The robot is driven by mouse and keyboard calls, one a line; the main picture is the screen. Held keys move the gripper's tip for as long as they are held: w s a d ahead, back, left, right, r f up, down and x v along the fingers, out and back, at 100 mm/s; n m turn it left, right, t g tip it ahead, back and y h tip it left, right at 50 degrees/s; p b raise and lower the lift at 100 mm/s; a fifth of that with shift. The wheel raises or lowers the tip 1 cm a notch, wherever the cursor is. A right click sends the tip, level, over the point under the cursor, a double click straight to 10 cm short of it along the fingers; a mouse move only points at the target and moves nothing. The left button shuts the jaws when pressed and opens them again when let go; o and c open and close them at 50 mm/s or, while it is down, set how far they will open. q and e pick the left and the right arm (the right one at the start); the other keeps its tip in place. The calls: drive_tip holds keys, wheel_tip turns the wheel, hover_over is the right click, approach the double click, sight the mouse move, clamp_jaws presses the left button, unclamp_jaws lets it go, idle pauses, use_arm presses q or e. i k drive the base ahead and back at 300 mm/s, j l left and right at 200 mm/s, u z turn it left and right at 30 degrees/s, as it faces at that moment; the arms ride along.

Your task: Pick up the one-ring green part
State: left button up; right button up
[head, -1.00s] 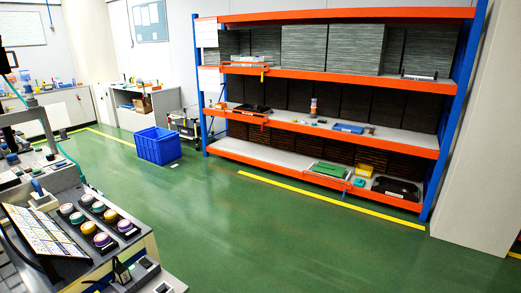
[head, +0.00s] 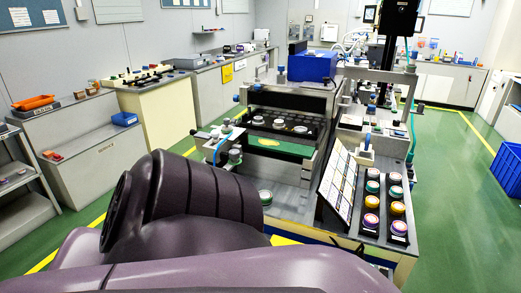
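Several round, puck-like parts with coloured bands stand in two columns on dark trays at the right of the workstation. One green part (head: 373,187) is in the left column, and another greenish part (head: 396,192) is in the right column. A further round part with a green band (head: 265,197) stands alone on the grey bench left of the panel. The ring counts are too small to tell. My dark purple arm fills the lower left. Neither gripper shows.
A tilted white panel (head: 338,187) stands just left of the trays. A machine with a blue box (head: 312,66) is behind. A blue crate (head: 508,175) stands on the floor at right. Green floor is free between workstation and crate. Benches line the left wall.

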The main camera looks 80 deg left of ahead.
sight(266, 196)
drive_tip(key=u, duration=1.45)
